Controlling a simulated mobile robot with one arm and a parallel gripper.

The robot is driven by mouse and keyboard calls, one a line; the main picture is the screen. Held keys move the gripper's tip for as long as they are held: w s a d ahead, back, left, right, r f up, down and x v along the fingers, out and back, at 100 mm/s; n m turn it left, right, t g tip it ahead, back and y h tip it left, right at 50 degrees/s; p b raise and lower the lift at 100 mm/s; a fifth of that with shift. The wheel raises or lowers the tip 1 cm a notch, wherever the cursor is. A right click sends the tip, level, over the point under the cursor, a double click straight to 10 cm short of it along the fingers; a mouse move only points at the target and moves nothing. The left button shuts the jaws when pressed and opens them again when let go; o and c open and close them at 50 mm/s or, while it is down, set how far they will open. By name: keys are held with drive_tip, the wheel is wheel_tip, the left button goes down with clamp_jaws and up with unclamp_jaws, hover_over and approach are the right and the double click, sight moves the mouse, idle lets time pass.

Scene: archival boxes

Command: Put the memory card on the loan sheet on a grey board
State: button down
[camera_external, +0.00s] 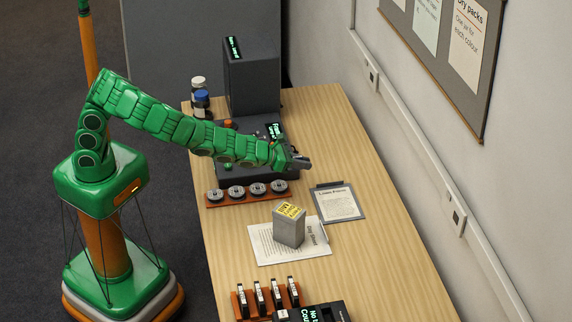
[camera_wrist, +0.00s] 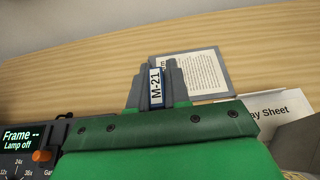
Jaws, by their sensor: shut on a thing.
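My gripper (camera_external: 298,162) is over the table, beyond the row of reels and to the upper left of the loan sheet. In the wrist view my gripper (camera_wrist: 156,76) is shut on a memory card (camera_wrist: 156,90) with a white label reading M-21. The card is hard to make out in the external view. The loan sheet (camera_external: 338,204) lies on a grey board (camera_external: 318,212). In the wrist view the loan sheet (camera_wrist: 190,75) is just right of and beyond the fingers, and they partly hide it and its grey board (camera_wrist: 220,59). No card shows on the sheet.
A grey block with a yellow label (camera_external: 289,228) stands on the Day Sheet (camera_external: 264,249), near the loan sheet. A rack (camera_external: 250,307) of upright cards is at the front. Reels (camera_external: 237,191) and a dark machine (camera_external: 253,85) are at the left and back. The table's right side is clear.

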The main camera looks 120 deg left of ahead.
hover_over(341, 202)
drive_tip(key=s+d, duration=0.1)
drive_tip(key=s, duration=0.1)
drive_tip(key=shift+s+d+f, duration=0.1)
drive_tip(key=shift+f, duration=1.6)
drive_tip(key=shift+s+d+f, duration=0.1)
drive_tip(key=shift+f, duration=1.55)
drive_tip(key=shift+w+a+f, duration=0.35)
drive_tip(key=shift+w+f, duration=0.25)
drive_tip(key=shift+f, duration=0.25)
drive_tip(key=shift+w+a+f, duration=0.35)
drive_tip(key=shift+w+f, duration=0.25)
drive_tip(key=shift+f, duration=0.2)
drive_tip(key=shift+w+f, duration=0.1)
drive_tip(key=shift+f, duration=1.4)
drive_tip(key=shift+f, duration=0.15)
drive_tip(key=c, duration=1.1)
unclamp_jaws()
